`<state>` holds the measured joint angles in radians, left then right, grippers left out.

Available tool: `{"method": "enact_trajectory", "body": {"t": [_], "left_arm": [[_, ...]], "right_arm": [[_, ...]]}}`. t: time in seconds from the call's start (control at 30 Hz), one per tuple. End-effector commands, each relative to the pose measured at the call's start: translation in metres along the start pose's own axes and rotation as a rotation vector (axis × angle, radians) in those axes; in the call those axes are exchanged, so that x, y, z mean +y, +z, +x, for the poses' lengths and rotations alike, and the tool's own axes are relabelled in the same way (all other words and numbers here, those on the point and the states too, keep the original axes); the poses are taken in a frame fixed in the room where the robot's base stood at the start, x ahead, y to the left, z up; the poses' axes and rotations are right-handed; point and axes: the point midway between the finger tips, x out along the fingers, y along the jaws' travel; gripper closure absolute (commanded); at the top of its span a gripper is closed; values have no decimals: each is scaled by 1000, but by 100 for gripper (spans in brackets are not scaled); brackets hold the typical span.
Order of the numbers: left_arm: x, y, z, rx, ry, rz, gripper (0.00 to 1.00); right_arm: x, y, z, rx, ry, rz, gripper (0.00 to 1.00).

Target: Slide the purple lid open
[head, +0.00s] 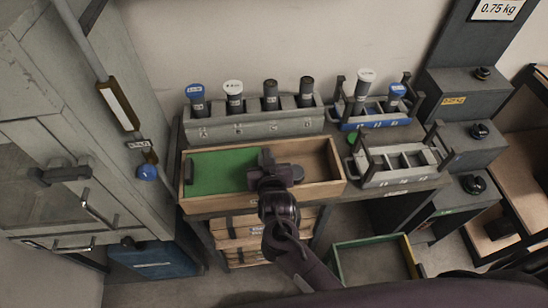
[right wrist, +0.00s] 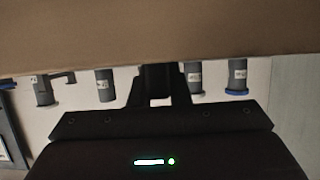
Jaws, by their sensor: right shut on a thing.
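No purple lid shows; the sliding lid in view is green (head: 222,168). A dark upright piece stands at the lid's left end. My right gripper (head: 268,167) is shut at the lid's right edge; the gripped part is hidden beneath it. In the right wrist view, the fingers (right wrist: 163,85) reach up toward a plain brown surface, and the lid cannot be made out. My left gripper is out of view.
Behind the box is a grey rack (head: 255,125) with several capped cylinders. A blue rack (head: 375,122) and a grey divided tray (head: 402,178) stand to the right. A grey cabinet (head: 60,130) is at left. An open green-edged crate (head: 375,262) is lower down.

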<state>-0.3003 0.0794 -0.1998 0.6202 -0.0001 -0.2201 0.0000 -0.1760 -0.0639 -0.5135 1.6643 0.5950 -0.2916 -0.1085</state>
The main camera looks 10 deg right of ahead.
Motion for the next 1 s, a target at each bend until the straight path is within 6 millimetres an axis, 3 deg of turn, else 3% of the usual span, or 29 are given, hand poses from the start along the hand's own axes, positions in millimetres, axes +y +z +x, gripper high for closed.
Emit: {"method": "enact_trajectory", "body": {"t": [0.23, 0.27, 0.4, 0.73, 1.0], "left_arm": [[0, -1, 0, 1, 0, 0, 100], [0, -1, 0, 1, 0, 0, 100], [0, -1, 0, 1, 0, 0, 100], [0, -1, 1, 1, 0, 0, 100], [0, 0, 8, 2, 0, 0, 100]], "right_arm": [[0, 0, 0, 2, -1, -1, 100], [0, 0, 0, 2, -1, -1, 80], [0, 0, 0, 1, -1, -1, 62], [0, 1, -3, 1, -1, 0, 62], [0, 2, -45, 0, -2, 2, 62]]}}
